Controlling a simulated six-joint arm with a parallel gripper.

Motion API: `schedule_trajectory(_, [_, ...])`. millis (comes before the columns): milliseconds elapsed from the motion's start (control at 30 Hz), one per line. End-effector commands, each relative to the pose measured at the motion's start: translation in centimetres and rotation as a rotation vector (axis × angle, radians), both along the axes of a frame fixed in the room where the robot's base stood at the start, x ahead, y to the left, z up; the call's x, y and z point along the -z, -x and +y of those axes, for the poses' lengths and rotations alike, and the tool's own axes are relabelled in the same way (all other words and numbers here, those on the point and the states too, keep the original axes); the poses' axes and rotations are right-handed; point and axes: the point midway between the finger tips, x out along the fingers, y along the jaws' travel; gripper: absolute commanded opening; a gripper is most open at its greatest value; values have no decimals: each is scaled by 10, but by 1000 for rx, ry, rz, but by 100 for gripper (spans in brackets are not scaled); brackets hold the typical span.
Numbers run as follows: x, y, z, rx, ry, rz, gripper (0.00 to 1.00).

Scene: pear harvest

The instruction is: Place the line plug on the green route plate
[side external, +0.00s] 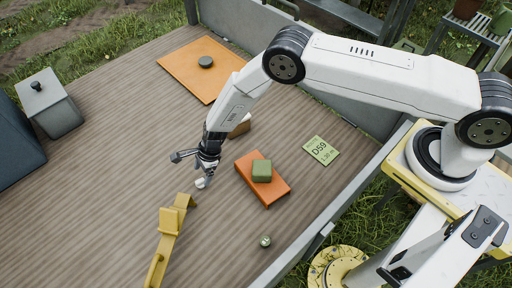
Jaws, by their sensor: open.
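The green route plate (321,150) lies flat on the boards at the right, printed "D59", with nothing on it. A small round grey-green piece (265,240) stands near the front right edge; it may be the line plug, but I cannot tell. A dark round piece (206,62) sits on an orange sheet at the back. My gripper (202,181) points down over the middle of the deck, open, left of the orange slab. A small pale thing shows at its fingertips; I cannot tell whether it is a fingertip or an object.
An orange slab (250,188) carries a green block (262,171). A yellow bracket (166,236) stands front left of my gripper. A brown block (240,126) is partly hidden behind my arm. A grey lidded box (50,108) stands left. The orange sheet (184,80) lies behind.

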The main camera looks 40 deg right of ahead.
Motion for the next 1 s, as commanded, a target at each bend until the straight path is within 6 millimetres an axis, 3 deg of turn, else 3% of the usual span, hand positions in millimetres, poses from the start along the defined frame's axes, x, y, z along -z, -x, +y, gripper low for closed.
schedule_trajectory(500, [37,-2,16,-1,0,1,85])
schedule_trajectory(1000, [40,-2,18,-1,-1,-1,85])
